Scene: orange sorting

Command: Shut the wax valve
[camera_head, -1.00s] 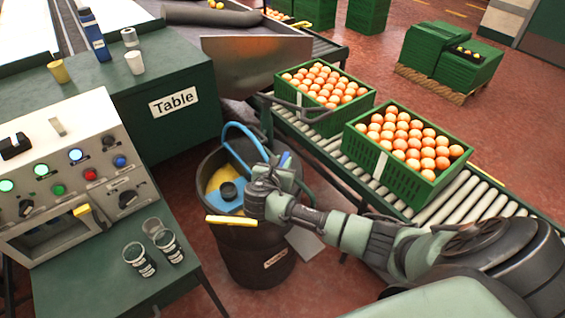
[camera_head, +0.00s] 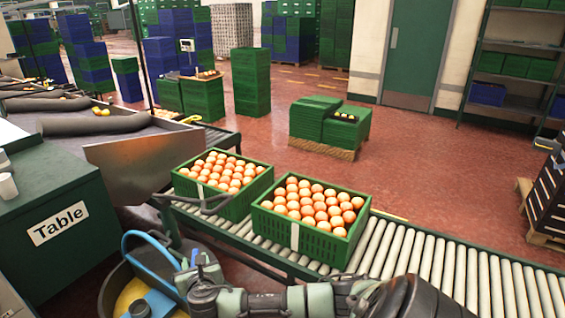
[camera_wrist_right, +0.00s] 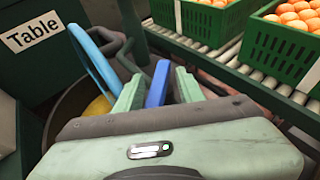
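My right gripper (camera_head: 196,272) is over the dark drum (camera_head: 110,296) at the bottom of the head view. In the right wrist view its two pale green fingers (camera_wrist_right: 158,92) are apart. A blue upright bar (camera_wrist_right: 158,83) shows between them, with gaps on both sides; whether it is the wax valve's lever I cannot tell. A curved blue hose (camera_head: 148,240) rises beside the gripper, left of the fingers in the wrist view (camera_wrist_right: 92,58). Yellow material (camera_head: 128,296) and a blue part (camera_head: 160,302) show in the drum. My left gripper is not in view.
A roller conveyor (camera_head: 440,275) runs behind my right arm, bearing two green crates (camera_head: 345,248) (camera_head: 235,209) of oranges. The green table (camera_head: 90,250) stands at left and a metal chute (camera_head: 140,165) behind it. Open red floor lies beyond.

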